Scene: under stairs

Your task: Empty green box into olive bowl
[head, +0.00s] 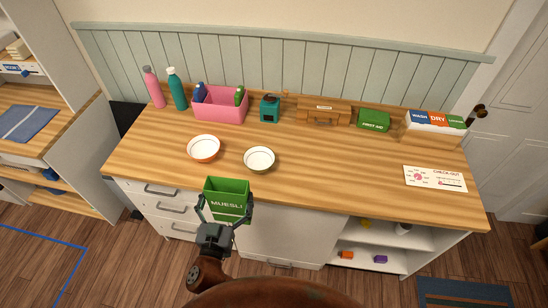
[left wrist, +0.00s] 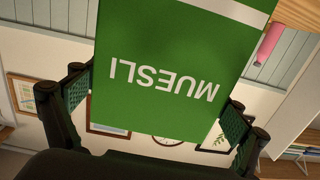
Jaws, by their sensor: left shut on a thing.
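The green box (head: 227,189), lettered MUESLI, is in front of the counter's front edge in the head view. My left gripper (head: 227,207) is shut on it, one finger on each side. In the left wrist view the box (left wrist: 165,65) fills the middle between the finger pads, its lettering upside down; its contents cannot be seen. The olive bowl (head: 259,159), pale inside with a dark olive rim, stands on the counter behind and right of the box, apart from it. My right gripper is not in view.
An orange bowl (head: 203,148) stands left of the olive bowl on the wooden counter (head: 330,166). Behind are bottles (head: 177,89), a pink bin (head: 220,107), a teal object (head: 270,110), a wooden box (head: 323,114) and a first-aid box (head: 373,121).

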